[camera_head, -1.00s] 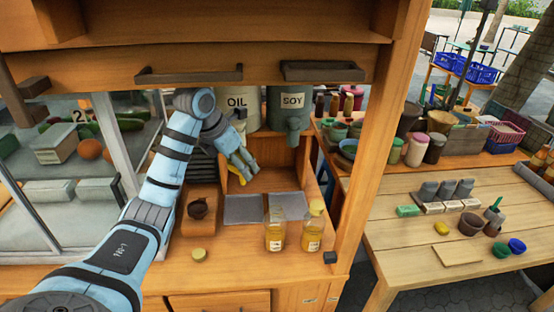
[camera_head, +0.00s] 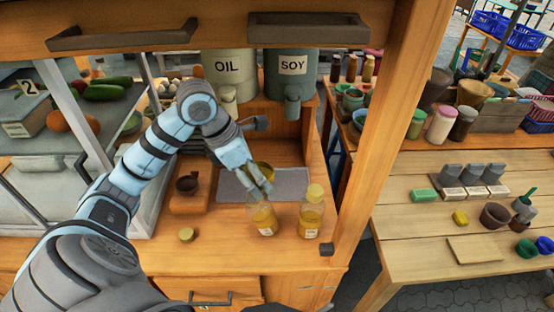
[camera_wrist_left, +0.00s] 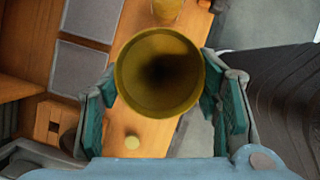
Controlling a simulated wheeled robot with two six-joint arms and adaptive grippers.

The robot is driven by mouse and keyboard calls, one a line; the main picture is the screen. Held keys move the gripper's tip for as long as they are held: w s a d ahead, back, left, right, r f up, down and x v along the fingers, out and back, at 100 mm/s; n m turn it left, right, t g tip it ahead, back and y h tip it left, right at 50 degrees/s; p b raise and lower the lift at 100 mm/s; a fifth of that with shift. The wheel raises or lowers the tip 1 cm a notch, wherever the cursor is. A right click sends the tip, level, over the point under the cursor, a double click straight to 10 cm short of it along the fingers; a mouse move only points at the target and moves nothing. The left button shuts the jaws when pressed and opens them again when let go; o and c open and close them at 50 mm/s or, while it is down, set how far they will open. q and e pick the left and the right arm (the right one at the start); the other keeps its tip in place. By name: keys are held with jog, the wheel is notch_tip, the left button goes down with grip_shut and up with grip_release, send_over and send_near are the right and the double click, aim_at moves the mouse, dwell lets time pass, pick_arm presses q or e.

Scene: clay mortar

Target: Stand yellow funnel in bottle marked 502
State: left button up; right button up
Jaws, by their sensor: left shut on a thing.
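My left gripper (camera_head: 262,184) is shut on the yellow funnel (camera_head: 261,167). In the left wrist view the funnel (camera_wrist_left: 160,72) shows its wide round mouth between the fingers, and its spout is hidden below. In the head view the funnel is partly hidden by the gripper and is close to the open-topped left bottle (camera_head: 264,220). The right bottle (camera_head: 311,218) has a yellow cap, stands upright beside it and holds yellow liquid. Both bottles carry white labels too small to read, so I cannot tell which is marked 502. My right gripper is not in view.
A small round lid (camera_head: 187,235) lies on the counter at left. A grey mat (camera_head: 290,181) lies behind the bottles. OIL (camera_head: 228,75) and SOY (camera_head: 292,75) containers stand at the back. A wooden post (camera_head: 372,150) rises at right.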

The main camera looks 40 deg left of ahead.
pick_arm(q)
jog(key=shift+s+a+r+t, duration=0.2)
jog(key=shift+s+r, duration=0.1)
jog(key=shift+r, duration=0.35)
jog(key=shift+s+a+r+t, duration=0.15)
jog(key=shift+s+r, duration=0.15)
jog(key=shift+r, duration=0.3)
jog(key=w+f, duration=0.4)
jog(key=w, duration=0.7)
jog(key=shift+s+r, duration=0.2)
jog(key=shift+s, duration=0.75)
jog(key=shift+s+r, duration=0.15)
jog(key=shift+s, duration=0.8)
jog(key=shift+s+r, duration=0.2)
jog(key=shift+s, duration=0.75)
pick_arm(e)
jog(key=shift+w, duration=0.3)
